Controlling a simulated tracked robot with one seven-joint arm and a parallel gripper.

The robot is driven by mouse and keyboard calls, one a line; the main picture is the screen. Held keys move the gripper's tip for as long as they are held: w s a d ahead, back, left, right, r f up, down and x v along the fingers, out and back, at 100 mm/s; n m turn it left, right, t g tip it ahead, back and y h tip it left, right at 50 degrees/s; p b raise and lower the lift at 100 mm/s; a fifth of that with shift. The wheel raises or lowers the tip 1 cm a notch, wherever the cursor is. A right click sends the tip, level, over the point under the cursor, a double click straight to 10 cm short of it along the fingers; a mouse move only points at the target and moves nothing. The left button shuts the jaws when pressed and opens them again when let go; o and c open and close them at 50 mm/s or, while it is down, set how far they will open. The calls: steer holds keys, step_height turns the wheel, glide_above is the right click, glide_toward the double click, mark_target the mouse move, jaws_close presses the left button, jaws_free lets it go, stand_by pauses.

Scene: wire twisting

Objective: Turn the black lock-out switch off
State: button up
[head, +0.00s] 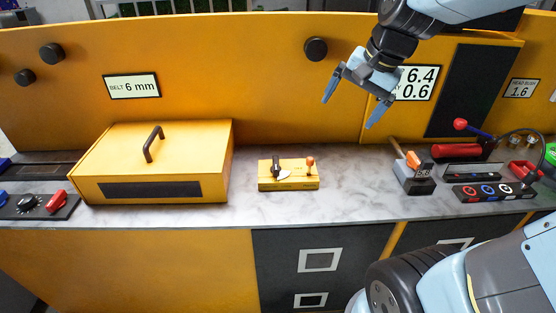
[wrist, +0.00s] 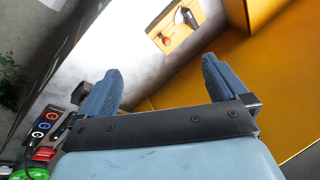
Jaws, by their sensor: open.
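The black lock-out switch (head: 276,163) stands on a small yellow box (head: 296,185) in the middle of the marble counter. A pale metal piece lies at its foot. A small lever with an orange knob (head: 310,161) stands to its right on the same box. My gripper (head: 348,113) is open and empty, well above the counter, up and to the right of the box. In the wrist view, the switch (wrist: 188,17) shows at the top, beyond and between my open fingers (wrist: 162,67). The switch's exact setting is too small to tell.
A large yellow case (head: 150,170) with a black handle stands left of the box. A grey device (head: 414,180) with an orange part and a black button panel (head: 493,192) stand to the right. A yellow wall (head: 220,60) rises behind. The counter around the box is clear.

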steer(key=w+a+f+m+g+y, duration=0.2)
steer(key=w+a+f+m, duration=0.35)
steer(key=w, duration=0.35)
steer(key=m+g, duration=0.1)
steer(key=m, duration=0.6)
glide_toward(277, 162)
steer(key=x, duration=0.9)
steer(key=shift+a+f, duration=0.1)
steer(key=shift+c, duration=0.3)
steer(key=c, duration=0.9)
steer(key=shift+n, duration=0.25)
